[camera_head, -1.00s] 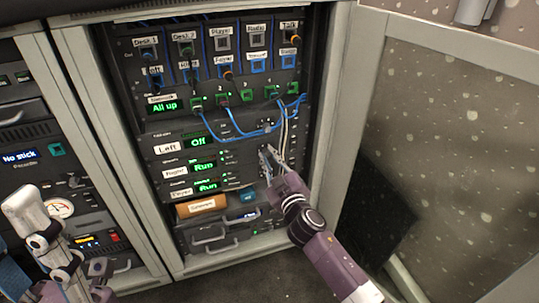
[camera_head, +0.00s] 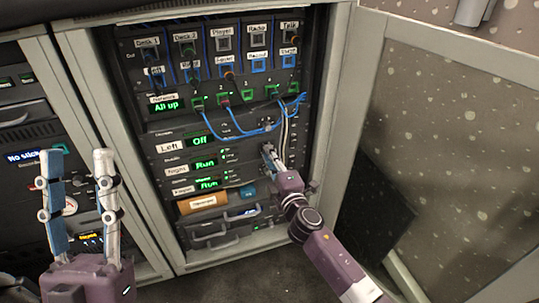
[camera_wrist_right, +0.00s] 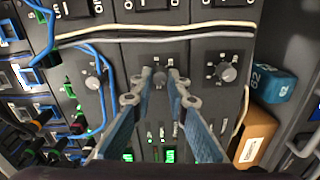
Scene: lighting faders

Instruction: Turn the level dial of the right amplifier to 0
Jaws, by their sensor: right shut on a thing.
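The right amplifier, labelled Right (camera_head: 176,171), is the middle of three stacked units, and its green display (camera_head: 204,164) reads Run. Its level dial (camera_wrist_right: 160,77) is the middle of three dials in the right wrist view. My right gripper (camera_wrist_right: 160,74) has its fingers on either side of this dial and is shut on it. In the head view my right gripper (camera_head: 267,151) covers the dial, and I cannot read its setting. My left gripper (camera_head: 77,154) is open and empty, fingers pointing up, in front of the left rack.
The Left amplifier's dial (camera_wrist_right: 92,82) and the lowest amplifier's dial (camera_wrist_right: 226,71) flank the held one. Blue cables (camera_head: 240,130) and pale cables (camera_wrist_right: 155,31) run close by. An orange box (camera_head: 203,203) sits below. An open cabinet door (camera_head: 440,120) stands at the right.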

